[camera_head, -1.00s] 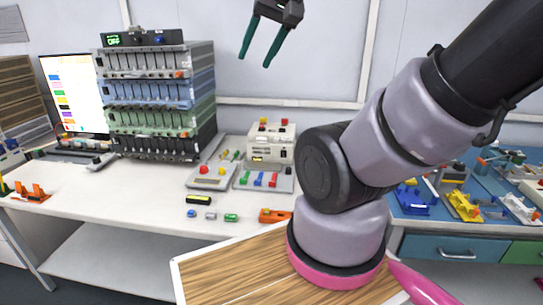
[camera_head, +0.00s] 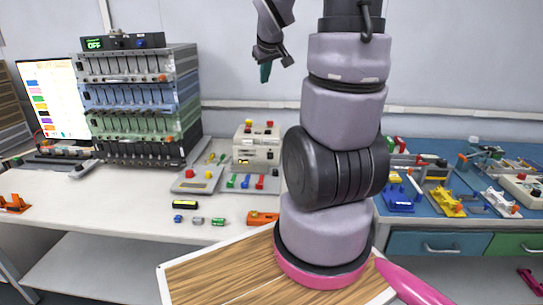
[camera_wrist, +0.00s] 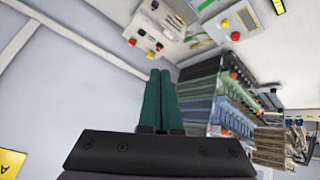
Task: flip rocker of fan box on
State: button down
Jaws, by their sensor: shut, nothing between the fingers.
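No label reading fan box is legible, so I cannot tell for sure which unit it is. A black box (camera_head: 122,41) with a lit green "OFF" display and a blue knob sits on top of the cell rack in the head view. A cream box (camera_head: 257,155) with red and yellow buttons on top stands on the bench right of the rack; it also shows at the top of the wrist view (camera_wrist: 148,30). No rocker can be made out clearly. My gripper (camera_head: 265,73) is raised in front of the wall, right of the rack, apart from both boxes. Its green fingers (camera_wrist: 160,72) are together and empty.
The tall rack (camera_head: 143,108) of slotted tiers stands on the white bench beside a lit monitor (camera_head: 55,98). Button panels (camera_head: 197,180) and small parts lie before the cream box. A blue mat (camera_head: 450,205) with fixtures is at right.

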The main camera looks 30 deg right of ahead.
aim_at(272, 154)
jog(key=w+d+f+n, duration=0.2)
jog(key=w+d+f, duration=0.2)
jog(key=f, duration=0.3)
jog(key=w+d+f+n, duration=0.2)
jog(key=w+d+f, duration=0.2)
jog(key=f, duration=0.3)
notch_tip(272, 154, down, 18)
jog(key=d+n+y, duration=0.2)
jog(key=n+y, duration=0.1)
jog(key=n, duration=0.2)
jog(key=shift+d+r, duration=0.2)
jog(key=shift+d, duration=0.05)
jog(key=shift+s, duration=0.1)
jog(key=x, duration=0.9)
jog(key=shift+a, duration=0.15)
jog(key=w, duration=0.1)
jog(key=w+d, duration=0.1)
jog(key=w, duration=0.1)
jog(key=shift+w+d, duration=0.15)
jog(key=shift+d, duration=0.2)
jog(key=shift+w+d, duration=0.3)
jog(key=shift+w, duration=0.15)
